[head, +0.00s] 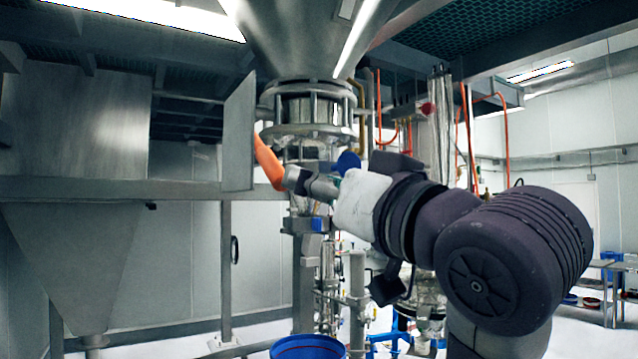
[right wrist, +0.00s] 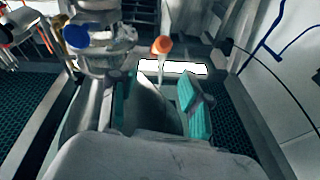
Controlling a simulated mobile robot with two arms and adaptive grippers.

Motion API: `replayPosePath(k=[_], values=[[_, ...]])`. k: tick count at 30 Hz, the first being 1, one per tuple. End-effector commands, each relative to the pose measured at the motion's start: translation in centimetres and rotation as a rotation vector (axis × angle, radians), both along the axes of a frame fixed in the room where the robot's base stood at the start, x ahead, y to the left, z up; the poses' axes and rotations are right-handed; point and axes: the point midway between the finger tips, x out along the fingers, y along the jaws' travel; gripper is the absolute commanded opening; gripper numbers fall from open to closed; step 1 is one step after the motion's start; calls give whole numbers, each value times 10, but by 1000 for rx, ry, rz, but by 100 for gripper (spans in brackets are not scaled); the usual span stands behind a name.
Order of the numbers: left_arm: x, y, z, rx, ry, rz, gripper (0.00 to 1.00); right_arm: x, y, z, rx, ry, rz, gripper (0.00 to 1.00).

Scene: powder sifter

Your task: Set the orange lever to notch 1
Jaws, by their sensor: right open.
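The orange lever (head: 267,163) is under the steel hopper, tilted, with its upper part against the edge of a grey panel. My right gripper (head: 300,182) reaches in from the right with its tip close to the lever's lower end. The notches cannot be made out. My left gripper is out of view.
The steel hopper (head: 308,35) hangs above, with a flanged valve section (head: 310,108) below it. A flat grey panel (head: 239,135) stands just left of the lever. A blue knob (head: 347,162) is close above my wrist. A blue drum (head: 307,347) stands below.

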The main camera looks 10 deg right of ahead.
Motion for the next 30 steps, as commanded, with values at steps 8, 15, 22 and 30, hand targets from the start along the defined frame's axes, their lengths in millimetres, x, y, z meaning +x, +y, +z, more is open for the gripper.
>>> replayPosePath(k=[8,15,22,30], values=[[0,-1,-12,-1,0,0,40,-20,-11,31,13,-85,-22,0],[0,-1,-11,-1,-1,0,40,-23,-17,46,44,-97,-19,0],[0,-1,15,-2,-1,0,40,7,-5,62,44,-92,-17,0],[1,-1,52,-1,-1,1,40,58,14,83,44,-91,-18,0]])
